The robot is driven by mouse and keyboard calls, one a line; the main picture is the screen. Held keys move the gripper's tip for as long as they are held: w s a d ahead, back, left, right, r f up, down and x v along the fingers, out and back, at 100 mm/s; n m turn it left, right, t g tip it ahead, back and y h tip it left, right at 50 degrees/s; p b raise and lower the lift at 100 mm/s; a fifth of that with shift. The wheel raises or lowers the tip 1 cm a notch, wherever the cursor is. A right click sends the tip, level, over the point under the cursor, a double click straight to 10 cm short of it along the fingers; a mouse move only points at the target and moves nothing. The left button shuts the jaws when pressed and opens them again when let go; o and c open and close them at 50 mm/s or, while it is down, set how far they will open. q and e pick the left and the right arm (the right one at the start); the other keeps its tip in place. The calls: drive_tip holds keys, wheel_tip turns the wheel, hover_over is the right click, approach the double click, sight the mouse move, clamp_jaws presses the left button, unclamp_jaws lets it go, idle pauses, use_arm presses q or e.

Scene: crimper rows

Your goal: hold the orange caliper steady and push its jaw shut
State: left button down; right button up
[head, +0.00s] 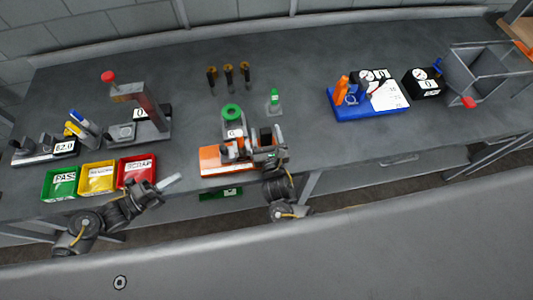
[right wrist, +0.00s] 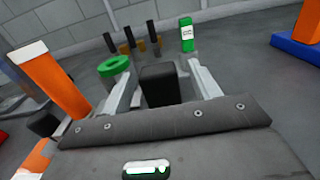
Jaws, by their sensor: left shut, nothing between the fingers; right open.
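The orange caliper (head: 213,160) lies at the table's front edge in the head view, with small upright parts on its orange body. My right gripper (head: 268,140) is over its right end and hides part of it. In the right wrist view the open fingers (right wrist: 163,90) stand on either side of a black block (right wrist: 158,84); I cannot tell whether they touch it. An orange upright with a pale top (right wrist: 50,82) stands left of the fingers there. My left gripper (head: 168,182) is shut and empty, left of the caliper near the red bin.
Green (head: 60,183), yellow (head: 97,177) and red (head: 137,169) bins stand at front left. A green-ringed fixture (head: 232,114) stands just behind the caliper.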

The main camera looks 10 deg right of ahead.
drive_tip(key=s, duration=1.2)
drive_tip(key=shift+a, duration=0.1)
